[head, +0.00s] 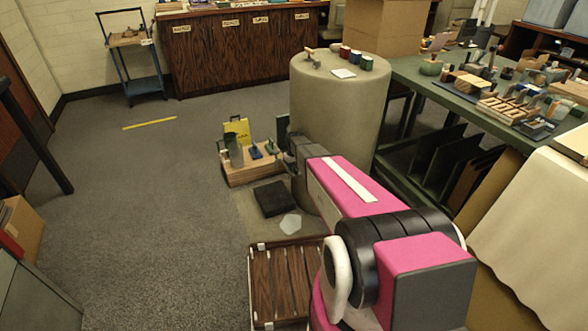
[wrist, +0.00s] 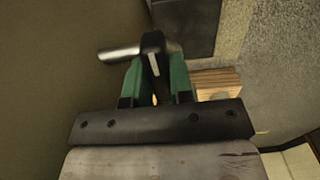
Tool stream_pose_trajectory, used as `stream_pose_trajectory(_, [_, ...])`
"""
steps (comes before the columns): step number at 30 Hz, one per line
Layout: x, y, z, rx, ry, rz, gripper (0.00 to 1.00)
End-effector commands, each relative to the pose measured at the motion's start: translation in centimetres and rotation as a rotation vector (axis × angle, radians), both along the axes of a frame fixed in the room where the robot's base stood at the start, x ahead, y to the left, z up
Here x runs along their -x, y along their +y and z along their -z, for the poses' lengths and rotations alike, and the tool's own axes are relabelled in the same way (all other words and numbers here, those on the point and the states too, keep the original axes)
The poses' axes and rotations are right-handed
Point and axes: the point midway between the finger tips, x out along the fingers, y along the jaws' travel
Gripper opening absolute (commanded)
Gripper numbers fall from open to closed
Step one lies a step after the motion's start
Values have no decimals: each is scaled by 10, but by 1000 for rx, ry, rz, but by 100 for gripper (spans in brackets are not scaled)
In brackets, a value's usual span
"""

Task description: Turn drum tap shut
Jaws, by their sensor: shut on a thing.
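The large drum (head: 338,112) stands upright right of centre in the head view; its grey-brown wall fills the left of the wrist view (wrist: 45,90). In the wrist view the tap (wrist: 153,44) shows as a black handle with a pale metal bar across it. My gripper (wrist: 156,72), with green fingers, is shut on the tap's black handle, one finger on each side. In the head view my gripper (head: 291,157) is at the drum's lower left side, and my arm hides the tap. I cannot tell the tap's turn angle for sure.
A wooden stand (head: 238,178) with small items is left of the drum. Small jars (head: 355,57) stand on the drum. A crowded green table (head: 440,95) is at right.

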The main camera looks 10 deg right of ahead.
Motion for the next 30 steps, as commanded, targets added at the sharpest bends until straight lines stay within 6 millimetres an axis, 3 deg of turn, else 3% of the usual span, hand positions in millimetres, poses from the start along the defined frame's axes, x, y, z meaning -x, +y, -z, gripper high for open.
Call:
stream_pose_trajectory(1, [0,0,0,1,0,-3,31])
stream_pose_trajectory(3, [0,0,0,1,0,-3,47])
stream_pose_trajectory(14, [0,0,-5,1,0,-1,47])
stream_pose_trajectory(30, [0,0,-94,1,-1,-2,47])
